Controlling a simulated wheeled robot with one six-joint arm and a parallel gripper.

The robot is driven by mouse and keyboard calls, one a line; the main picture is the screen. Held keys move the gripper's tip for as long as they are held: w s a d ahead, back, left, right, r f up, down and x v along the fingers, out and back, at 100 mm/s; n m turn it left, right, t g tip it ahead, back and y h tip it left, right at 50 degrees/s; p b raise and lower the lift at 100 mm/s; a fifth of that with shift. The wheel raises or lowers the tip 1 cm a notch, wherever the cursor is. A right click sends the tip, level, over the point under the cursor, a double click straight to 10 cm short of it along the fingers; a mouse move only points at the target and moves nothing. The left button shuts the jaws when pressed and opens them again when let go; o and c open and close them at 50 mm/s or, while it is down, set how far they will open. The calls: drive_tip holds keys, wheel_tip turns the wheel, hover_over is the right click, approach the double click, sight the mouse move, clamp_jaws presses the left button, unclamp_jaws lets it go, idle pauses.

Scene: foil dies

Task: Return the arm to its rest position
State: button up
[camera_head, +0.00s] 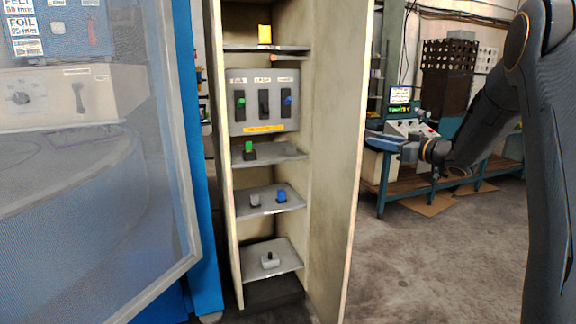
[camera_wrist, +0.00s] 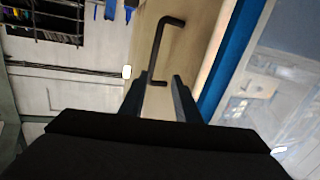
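My arm (camera_head: 490,120) comes in from the right of the head view, bent, with its end pointing left. My gripper (camera_head: 372,138) is held in the air to the right of the cabinet's open door (camera_head: 345,170). In the wrist view my gripper (camera_wrist: 159,90) shows two dark fingers spread apart with nothing between them. Beyond the fingertips is a dark bar handle (camera_wrist: 160,48) on a beige panel. The fingers look apart from it, but the exact distance cannot be told.
The tall cream cabinet holds a switch panel (camera_head: 263,103) and shelves with small green, blue, grey and yellow-topped items. A blue-framed machine (camera_head: 205,160) with a clear guard stands left. A workbench (camera_head: 450,180) with a small screen stands behind my arm.

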drive_tip(key=s+a+f+m+g+h, duration=0.3)
drive_tip(key=s+f+m+g+h, duration=0.3)
drive_tip(key=s+f+h, duration=0.95)
drive_tip(key=s+a+f+g+y, duration=0.1)
drive_tip(key=s+a+f+g, duration=0.1)
drive_tip(key=s, duration=0.8)
drive_tip(key=s+a+f+m+g+y, duration=0.1)
drive_tip(key=s+a+f+g+y, duration=0.1)
drive_tip(key=s, duration=0.8)
drive_tip(key=s+a+f+m+g+y, duration=0.1)
drive_tip(key=s+a+f+g+y, duration=0.1)
drive_tip(key=s, duration=0.9)
drive_tip(key=shift+a+f+g, duration=0.25)
drive_tip(key=shift+a+g, duration=0.4)
drive_tip(key=shift+g, duration=0.05)
